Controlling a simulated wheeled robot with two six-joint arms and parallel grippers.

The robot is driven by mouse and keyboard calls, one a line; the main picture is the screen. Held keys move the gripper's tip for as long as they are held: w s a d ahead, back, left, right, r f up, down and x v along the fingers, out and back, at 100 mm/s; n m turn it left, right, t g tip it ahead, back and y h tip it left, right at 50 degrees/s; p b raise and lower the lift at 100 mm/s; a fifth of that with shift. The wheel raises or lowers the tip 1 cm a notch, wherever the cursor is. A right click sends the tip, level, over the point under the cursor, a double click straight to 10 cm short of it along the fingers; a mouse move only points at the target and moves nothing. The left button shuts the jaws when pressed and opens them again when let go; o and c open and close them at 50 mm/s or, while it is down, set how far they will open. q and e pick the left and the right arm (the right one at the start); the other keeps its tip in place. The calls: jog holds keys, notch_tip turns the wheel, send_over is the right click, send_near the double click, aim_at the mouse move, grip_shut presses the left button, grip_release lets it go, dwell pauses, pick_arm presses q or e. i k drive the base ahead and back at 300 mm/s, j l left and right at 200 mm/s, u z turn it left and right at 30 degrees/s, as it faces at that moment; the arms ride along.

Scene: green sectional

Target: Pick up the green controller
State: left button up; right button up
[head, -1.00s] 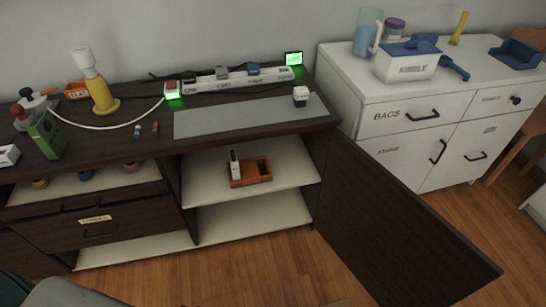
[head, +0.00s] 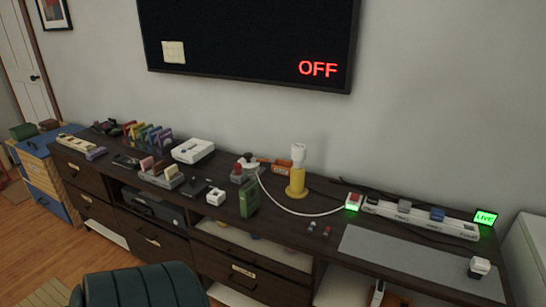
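I cannot pick out a green controller for certain. A green upright block-like object (head: 249,198) stands near the front edge of the dark media console (head: 330,253), in the middle of the view. Small dark objects (head: 105,127) that could be controllers lie at the console's far left end, too small to tell their colour. Another dark flat object (head: 127,160) lies in front of them. Neither of my grippers is in view.
A dark green padded chair back (head: 145,287) stands in front of the console at the bottom left. A white console box (head: 193,150), a yellow lamp-like stand (head: 297,175) and a power strip (head: 420,218) crowd the top. A grey mat (head: 405,262) is mostly bare.

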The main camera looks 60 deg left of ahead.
aim_at(249, 198)
jog(key=u, duration=1.95)
